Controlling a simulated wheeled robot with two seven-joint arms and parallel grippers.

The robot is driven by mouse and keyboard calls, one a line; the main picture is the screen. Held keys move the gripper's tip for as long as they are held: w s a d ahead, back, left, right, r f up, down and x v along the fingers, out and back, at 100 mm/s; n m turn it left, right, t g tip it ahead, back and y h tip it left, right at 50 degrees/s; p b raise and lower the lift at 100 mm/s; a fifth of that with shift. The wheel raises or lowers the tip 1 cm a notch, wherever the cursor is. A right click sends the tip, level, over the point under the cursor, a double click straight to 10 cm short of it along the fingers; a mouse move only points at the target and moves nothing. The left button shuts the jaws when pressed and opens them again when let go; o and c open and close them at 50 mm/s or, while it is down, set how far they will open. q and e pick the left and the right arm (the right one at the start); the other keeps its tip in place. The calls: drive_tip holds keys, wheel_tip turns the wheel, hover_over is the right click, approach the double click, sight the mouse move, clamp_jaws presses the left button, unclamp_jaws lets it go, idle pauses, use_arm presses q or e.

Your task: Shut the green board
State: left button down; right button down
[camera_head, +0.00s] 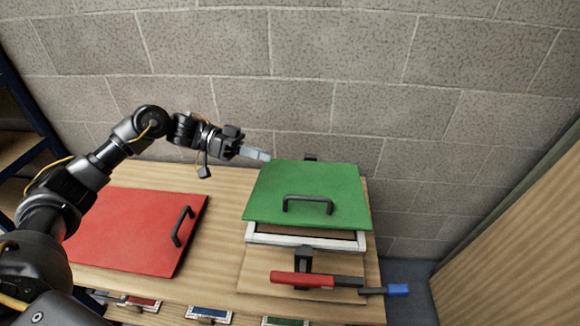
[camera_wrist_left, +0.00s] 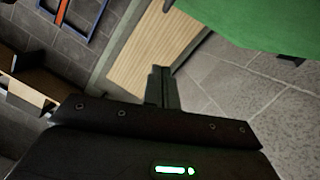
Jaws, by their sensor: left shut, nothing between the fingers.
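The green board (camera_head: 312,182) with its dark handle (camera_head: 307,203) is raised and tilted above a white-rimmed frame (camera_head: 310,241) on the right of the wooden top. A gap shows under its near edge. My left gripper (camera_head: 262,155) is shut and empty, with its fingertips at the far left corner of the green board. I cannot tell whether they touch it. In the left wrist view the shut fingers (camera_wrist_left: 160,72) show at the centre, and part of the green board (camera_wrist_left: 255,22) fills the upper right. My right gripper is not in view.
A red board (camera_head: 140,228) with a dark handle lies at the left of the wooden top (camera_head: 222,235). A red bar (camera_head: 302,279) and a blue-ended bar (camera_head: 397,290) are in front of the frame. A block wall (camera_head: 340,70) stands behind, a wooden panel (camera_head: 525,235) at right.

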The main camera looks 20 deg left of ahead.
use_arm(q)
drive_tip(key=p, duration=0.5)
hover_over(297, 205)
drive_tip(key=f, duration=0.4)
drive_tip(key=shift+w+f, duration=0.25)
drive_tip(key=shift+f, duration=0.05)
drive_tip(key=shift+s+f, duration=0.2)
drive_tip(key=shift+f, duration=0.35)
